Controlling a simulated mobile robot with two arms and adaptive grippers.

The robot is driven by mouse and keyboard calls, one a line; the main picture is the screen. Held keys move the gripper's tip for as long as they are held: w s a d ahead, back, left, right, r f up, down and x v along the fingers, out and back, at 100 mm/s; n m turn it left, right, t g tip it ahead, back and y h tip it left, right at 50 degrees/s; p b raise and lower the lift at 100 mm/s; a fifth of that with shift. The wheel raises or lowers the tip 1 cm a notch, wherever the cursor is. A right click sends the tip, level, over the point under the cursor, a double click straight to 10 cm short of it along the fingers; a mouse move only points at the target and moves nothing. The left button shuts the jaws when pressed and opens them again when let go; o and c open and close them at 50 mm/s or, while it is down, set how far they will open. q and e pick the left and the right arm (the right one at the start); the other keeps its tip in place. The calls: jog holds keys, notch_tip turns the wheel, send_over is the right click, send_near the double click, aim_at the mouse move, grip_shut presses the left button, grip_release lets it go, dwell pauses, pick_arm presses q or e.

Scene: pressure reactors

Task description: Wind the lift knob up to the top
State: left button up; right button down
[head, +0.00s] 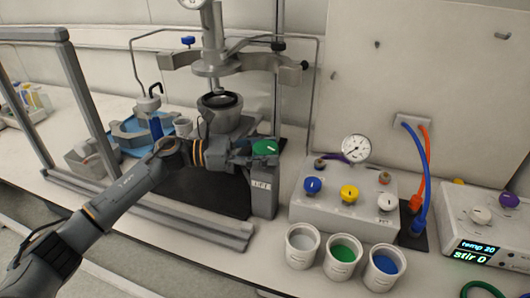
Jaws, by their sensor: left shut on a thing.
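The lift knob is green (265,147) and sits on top of a grey post (262,197) with a label reading LIFT. My left gripper (250,153) reaches in from the left and is shut on the green knob at its left side. The fingers partly hide the knob's near edge. Behind my gripper stands a grey reactor vessel with a dark open top (220,101). The reactor head (216,67) with its clamp arms hangs above the vessel, with a gap between them. My right gripper is not in view.
A gauge box (345,195) with blue, yellow and white knobs stands right of the post. White cups (302,246) with coloured contents stand in front of it. A grey frame (85,100) stands at the left. A controller (487,222) is at the far right.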

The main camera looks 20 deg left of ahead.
pick_arm(q)
jog(key=shift+r, duration=0.15)
jog(key=o, duration=1.2)
jog(key=v, duration=1.2)
